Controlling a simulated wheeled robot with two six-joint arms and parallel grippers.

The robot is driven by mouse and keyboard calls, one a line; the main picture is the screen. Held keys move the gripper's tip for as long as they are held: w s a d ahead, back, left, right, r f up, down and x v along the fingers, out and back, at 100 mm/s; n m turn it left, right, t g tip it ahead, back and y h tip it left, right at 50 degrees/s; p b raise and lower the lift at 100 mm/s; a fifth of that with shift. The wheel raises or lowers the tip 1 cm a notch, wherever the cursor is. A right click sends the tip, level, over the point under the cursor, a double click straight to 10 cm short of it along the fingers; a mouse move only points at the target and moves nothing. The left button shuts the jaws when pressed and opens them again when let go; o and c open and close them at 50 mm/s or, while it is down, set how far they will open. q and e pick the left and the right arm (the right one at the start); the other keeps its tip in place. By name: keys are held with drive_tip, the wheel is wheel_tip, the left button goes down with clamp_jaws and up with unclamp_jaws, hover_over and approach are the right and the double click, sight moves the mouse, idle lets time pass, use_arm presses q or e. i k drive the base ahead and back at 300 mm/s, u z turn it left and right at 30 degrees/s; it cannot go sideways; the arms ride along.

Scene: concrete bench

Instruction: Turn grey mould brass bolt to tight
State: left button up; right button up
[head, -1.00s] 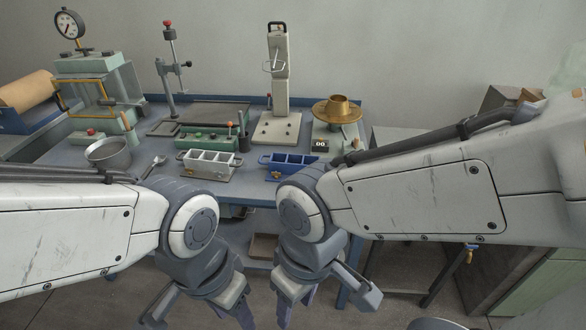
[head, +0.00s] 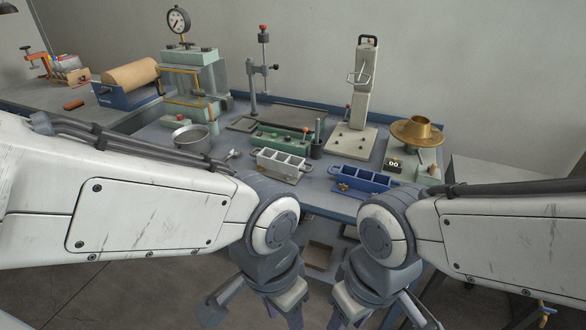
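The grey mould (head: 280,163), an open metal block with several compartments, stands on the blue bench near its front edge. Its brass bolt is too small to make out. A blue mould (head: 362,178) with a brass-coloured bolt (head: 343,187) at its front left stands to its right. My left gripper (head: 284,309) hangs below the front edge of the bench, pointing down, apart from the grey mould. My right gripper (head: 350,312) hangs beside it on the right. Both show their fingers spread with nothing between them; the tips are partly cut off by the frame.
A metal bowl (head: 191,137) stands left of the grey mould, a wrench (head: 233,154) between them. A green block with buttons (head: 281,138) is behind it. A tall press (head: 360,100), a brass funnel (head: 417,130) and a counter (head: 394,164) stand at the right.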

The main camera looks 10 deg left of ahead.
sight(276, 162)
drive_tip(key=z, duration=0.1)
drive_tip(key=k, duration=0.4)
drive_tip(key=u, duration=0.9)
drive_tip(key=i, duration=1.6)
drive_tip(key=z, duration=0.7)
